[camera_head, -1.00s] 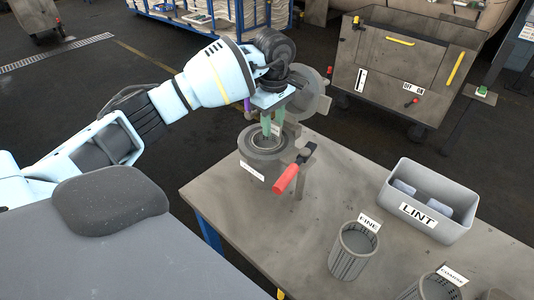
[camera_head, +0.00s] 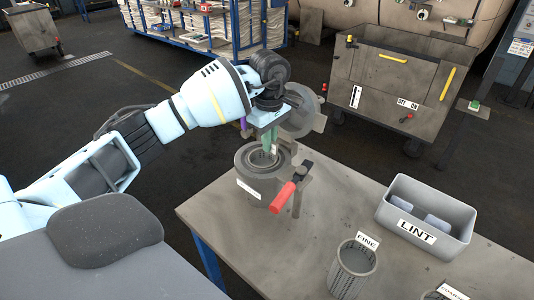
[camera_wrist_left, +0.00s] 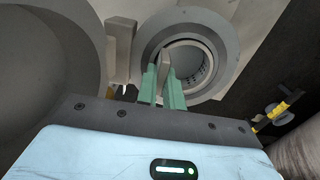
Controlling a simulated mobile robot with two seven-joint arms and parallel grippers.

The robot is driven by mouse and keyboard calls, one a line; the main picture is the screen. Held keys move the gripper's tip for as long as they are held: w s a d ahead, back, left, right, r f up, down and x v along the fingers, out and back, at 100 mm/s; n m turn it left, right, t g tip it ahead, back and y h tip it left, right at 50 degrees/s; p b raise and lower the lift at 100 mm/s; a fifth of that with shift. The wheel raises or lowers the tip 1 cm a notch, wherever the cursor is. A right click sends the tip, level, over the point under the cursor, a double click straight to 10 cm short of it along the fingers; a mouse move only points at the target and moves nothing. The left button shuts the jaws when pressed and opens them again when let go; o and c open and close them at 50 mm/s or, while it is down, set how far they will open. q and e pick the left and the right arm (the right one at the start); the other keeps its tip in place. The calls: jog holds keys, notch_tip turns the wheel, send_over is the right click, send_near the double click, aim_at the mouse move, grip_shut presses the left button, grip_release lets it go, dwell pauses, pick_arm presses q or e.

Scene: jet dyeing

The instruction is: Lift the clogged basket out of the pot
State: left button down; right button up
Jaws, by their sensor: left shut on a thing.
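The pot (camera_head: 250,187) is a round grey vessel on the table with a white label on its front. Its lid (camera_head: 305,112) stands open behind it, and a red-handled clamp lever (camera_head: 282,197) is at its front right. My left gripper (camera_head: 268,153) points down over the pot's mouth. In the left wrist view its green fingers (camera_wrist_left: 163,82) are shut on a thin upright handle (camera_wrist_left: 165,62). The perforated inner wall of the clogged basket (camera_wrist_left: 208,62) shows inside the pot (camera_wrist_left: 150,38). Most of the basket is hidden within the pot. My right gripper is not in view.
A grey LINT bin (camera_head: 442,238) stands at the right of the table (camera_head: 310,235). A FINE mesh basket (camera_head: 352,272) stands at the front, with another labelled basket partly cut off beside it. A metal cart (camera_head: 395,85) stands on the floor behind.

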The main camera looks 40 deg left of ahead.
pick_arm(q)
jog(key=shift+r, duration=0.55)
notch_tip(320, 180, up, 17)
jog(key=p, duration=0.1)
jog(key=shift+p, duration=0.35)
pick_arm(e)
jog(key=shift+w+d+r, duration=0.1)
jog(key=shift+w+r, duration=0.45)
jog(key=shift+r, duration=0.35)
pick_arm(q)
jog(key=shift+f, duration=0.1)
